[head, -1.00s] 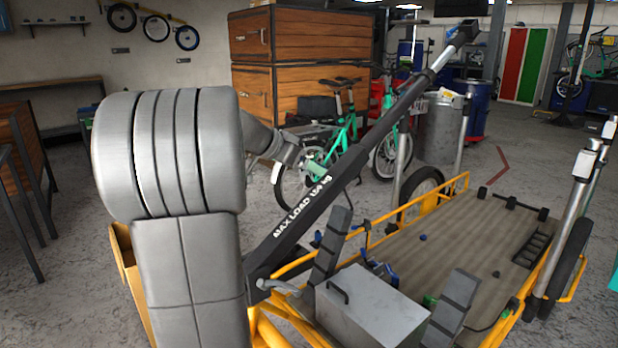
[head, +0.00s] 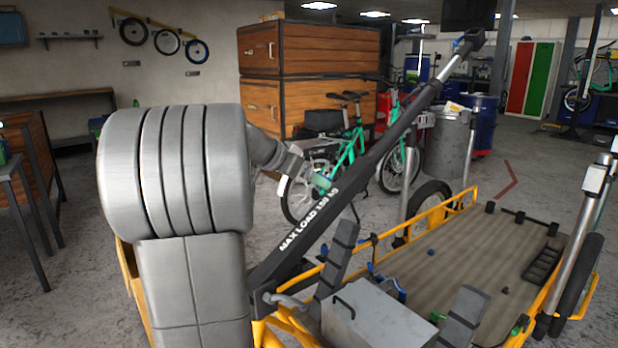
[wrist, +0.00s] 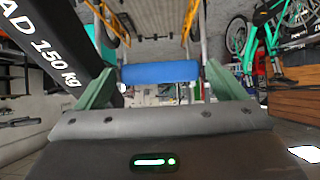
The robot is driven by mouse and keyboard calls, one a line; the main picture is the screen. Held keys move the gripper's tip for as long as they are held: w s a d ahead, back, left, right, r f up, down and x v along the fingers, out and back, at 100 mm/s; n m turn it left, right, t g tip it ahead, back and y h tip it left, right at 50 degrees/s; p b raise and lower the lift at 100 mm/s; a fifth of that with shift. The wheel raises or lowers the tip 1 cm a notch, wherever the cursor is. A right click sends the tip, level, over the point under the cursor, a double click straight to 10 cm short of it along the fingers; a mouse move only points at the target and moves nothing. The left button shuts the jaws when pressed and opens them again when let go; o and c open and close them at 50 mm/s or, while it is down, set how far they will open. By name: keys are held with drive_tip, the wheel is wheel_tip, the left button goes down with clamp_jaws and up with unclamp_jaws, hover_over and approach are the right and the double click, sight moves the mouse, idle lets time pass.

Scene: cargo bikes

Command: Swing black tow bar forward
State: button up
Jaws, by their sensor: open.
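The black tow bar (head: 345,198), marked "MAX LOAD 150 kg", rises diagonally from the front of the yellow cargo trailer (head: 440,212) to a silver and black end at the upper right. In the wrist view the bar (wrist: 50,45) runs along the left side, close beside my gripper. My gripper (wrist: 158,80) has its two green fingers apart, with a blue bar-shaped thing showing between or beyond them; I cannot tell whether they touch it.
A grey metal box (head: 370,318) sits at the trailer's front. Green bicycles (head: 345,150) stand behind the bar, before wooden crates (head: 310,80). A grey bin (head: 448,145) and blue barrels (head: 482,125) stand farther back. Open floor lies at the right rear.

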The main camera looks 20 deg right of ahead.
drive_tip(key=p+v, duration=0.2)
drive_tip(key=v, duration=1.1)
drive_tip(key=shift+p, duration=0.4)
drive_tip(key=shift+a, duration=0.1)
drive_tip(key=b+x, duration=0.3)
drive_tip(key=x, duration=1.1)
drive_tip(key=shift+r, duration=0.15)
drive_tip(key=p+v, duration=0.3)
drive_tip(key=v, duration=1.1)
drive_tip(key=w+d+f, duration=0.2)
drive_tip(key=d+f, duration=0.5)
drive_tip(key=w+d+f+y+p, duration=0.1)
drive_tip(key=w+d+f, duration=0.2)
drive_tip(key=d+f, duration=0.4)
drive_tip(key=shift+f+g+y, duration=0.25)
drive_tip(key=shift+g+y, duration=0.05)
